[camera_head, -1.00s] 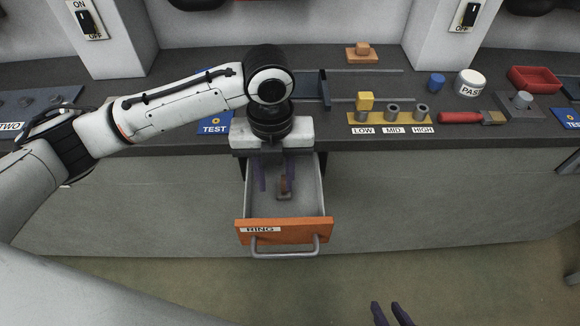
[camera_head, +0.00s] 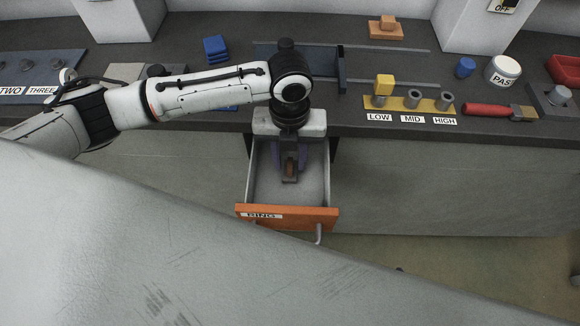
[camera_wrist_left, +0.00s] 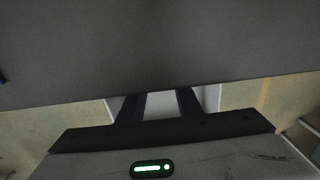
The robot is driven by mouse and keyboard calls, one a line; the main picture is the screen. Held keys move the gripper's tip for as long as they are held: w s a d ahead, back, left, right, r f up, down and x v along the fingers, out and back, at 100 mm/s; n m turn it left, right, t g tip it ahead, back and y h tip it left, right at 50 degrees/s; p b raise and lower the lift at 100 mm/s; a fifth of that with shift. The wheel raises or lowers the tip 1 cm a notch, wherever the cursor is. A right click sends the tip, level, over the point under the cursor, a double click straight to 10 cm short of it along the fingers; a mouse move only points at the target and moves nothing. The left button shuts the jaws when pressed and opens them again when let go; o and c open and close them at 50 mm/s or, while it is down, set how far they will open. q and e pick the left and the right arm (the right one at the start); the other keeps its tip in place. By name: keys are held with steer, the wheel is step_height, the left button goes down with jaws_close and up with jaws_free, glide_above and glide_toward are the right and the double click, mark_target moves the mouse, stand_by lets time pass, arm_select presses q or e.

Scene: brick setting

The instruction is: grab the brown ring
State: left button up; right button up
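The small brown ring (camera_head: 290,169) is in the open drawer labelled RING (camera_head: 287,217), beside or on a small grey piece (camera_head: 290,179). My left gripper (camera_head: 290,164) points down into the drawer, its dark fingers to either side of the ring in the head view. Whether they touch it cannot be told. In the left wrist view the fingers (camera_wrist_left: 160,104) stand apart with a pale surface showing between them; the ring is not visible there. My right gripper is not clearly visible.
The dark counter (camera_head: 230,118) lies behind the drawer. It holds a yellow LOW/MID/HIGH stand (camera_head: 412,104), a red-handled brush (camera_head: 490,110), a PASS button (camera_head: 503,70) and blue blocks (camera_head: 215,48). A large pale surface, probably my own arm, covers the lower left.

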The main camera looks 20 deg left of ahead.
arm_select(q)
steer(key=shift+f, duration=0.8)
jaws_close()
steer(key=shift+r, duration=0.1)
